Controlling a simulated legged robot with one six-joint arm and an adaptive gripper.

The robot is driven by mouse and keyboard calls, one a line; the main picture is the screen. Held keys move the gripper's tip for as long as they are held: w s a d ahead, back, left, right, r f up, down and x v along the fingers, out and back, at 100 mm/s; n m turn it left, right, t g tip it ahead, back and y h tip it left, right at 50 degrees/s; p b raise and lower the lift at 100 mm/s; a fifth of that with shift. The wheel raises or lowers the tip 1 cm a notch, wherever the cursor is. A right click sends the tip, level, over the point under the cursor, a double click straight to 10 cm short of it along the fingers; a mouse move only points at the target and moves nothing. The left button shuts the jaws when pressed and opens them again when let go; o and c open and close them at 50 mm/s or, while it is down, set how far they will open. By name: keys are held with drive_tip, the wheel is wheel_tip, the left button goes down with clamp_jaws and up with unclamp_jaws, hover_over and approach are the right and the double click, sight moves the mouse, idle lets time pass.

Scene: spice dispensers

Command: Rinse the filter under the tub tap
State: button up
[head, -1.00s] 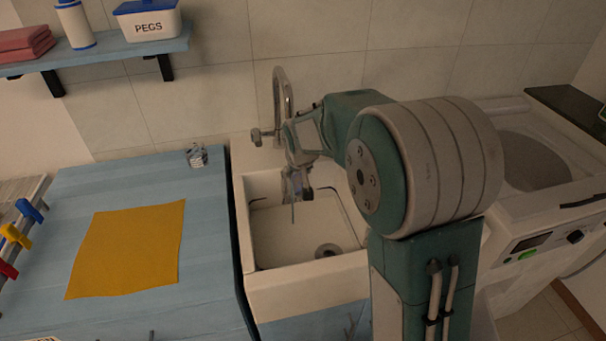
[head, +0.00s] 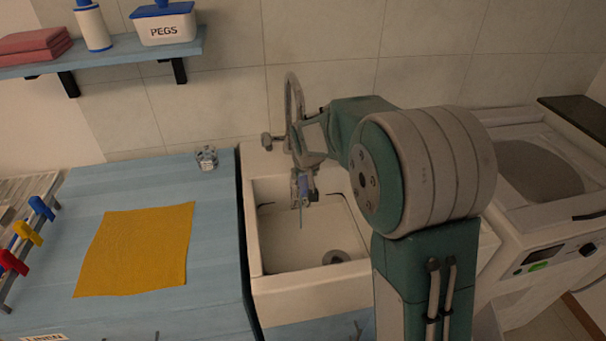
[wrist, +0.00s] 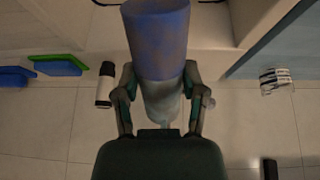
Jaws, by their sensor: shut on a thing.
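The filter (wrist: 160,40) is a blue cylinder with a paler, partly clear end between my fingers in the wrist view. In the head view it is a small bluish piece (head: 304,184) above the white tub (head: 257,245). My gripper (wrist: 160,84) is shut on it, one finger on each side. The metal tub tap (head: 291,95) arches up behind the tub, close to my wrist, which partly hides it. A thin line hangs below the filter; I cannot tell if it is water. Contact between tap and filter is unclear.
A blue counter (head: 90,215) on the left holds a yellow cloth (head: 137,250) and a small clear jar (head: 206,158). A shelf (head: 110,52) carries a pegs box (head: 163,25). A white washing machine (head: 530,230) stands right. The tub floor around the drain (head: 336,257) is clear.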

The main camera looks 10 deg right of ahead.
drive_tip(key=shift+w+d, duration=0.15)
drive_tip(key=shift+d, duration=0.25)
drive_tip(key=shift+a, duration=0.1)
drive_tip(key=shift+s+a, duration=0.2)
drive_tip(key=shift+a, duration=0.25)
drive_tip(key=shift+d, duration=0.15)
drive_tip(key=shift+w+d, duration=0.2)
drive_tip(key=shift+d, duration=0.2)
drive_tip(key=s+d, duration=0.3)
drive_tip(key=s, duration=0.4)
drive_tip(key=shift+s, duration=0.2)
idle(0.8)
idle(1.0)
